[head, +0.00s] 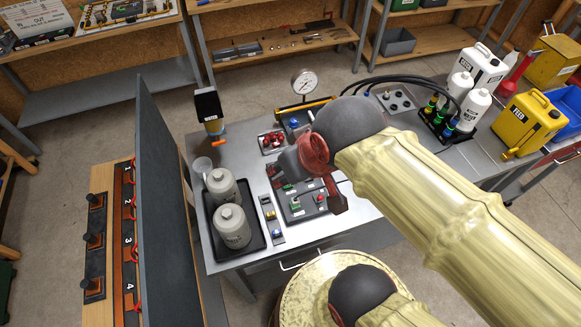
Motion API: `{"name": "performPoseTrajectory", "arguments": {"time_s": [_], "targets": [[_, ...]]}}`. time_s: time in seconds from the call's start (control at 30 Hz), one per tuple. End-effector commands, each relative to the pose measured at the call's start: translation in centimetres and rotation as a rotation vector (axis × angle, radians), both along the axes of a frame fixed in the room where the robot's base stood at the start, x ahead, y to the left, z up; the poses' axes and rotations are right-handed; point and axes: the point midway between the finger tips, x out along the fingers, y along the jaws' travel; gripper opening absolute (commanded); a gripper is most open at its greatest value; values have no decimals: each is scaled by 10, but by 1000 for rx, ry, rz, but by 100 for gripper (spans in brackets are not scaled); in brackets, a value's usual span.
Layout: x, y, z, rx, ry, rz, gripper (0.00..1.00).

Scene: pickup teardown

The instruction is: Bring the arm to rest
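My arm (440,200) reaches in from the lower right over the metal workbench (345,228). Its dark wrist ends in a reddish ring, with my gripper (334,192) below it, above the grey control panel in the middle of the bench. The gripper is mostly hidden by the wrist and seen from behind, so I cannot tell whether its fingers are open or shut. No held object shows. I cannot tell whether it touches the panel.
Two grey canisters (232,227) stand in a black tray (262,238) at the bench's left. A pressure gauge (305,84) rises behind the wrist. White bottles (474,106) and a yellow jug (529,122) stand at right. A tall dark panel (165,190) borders the left.

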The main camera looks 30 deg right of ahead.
Motion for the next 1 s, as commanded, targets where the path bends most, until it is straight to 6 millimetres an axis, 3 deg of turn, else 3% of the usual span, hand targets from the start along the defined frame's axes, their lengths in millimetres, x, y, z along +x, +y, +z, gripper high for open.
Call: {"name": "performPoseTrajectory", "arguments": {"time_s": [0.37, 0.57, 0.8, 1.0], "targets": [[-1, 0, -4, 0, -1, 1, 38], [-1, 0, -34, 0, -1, 1, 38], [-1, 0, -87, 0, 0, 0, 38], [-1, 0, -99, 0, -1, 1, 38]]}}
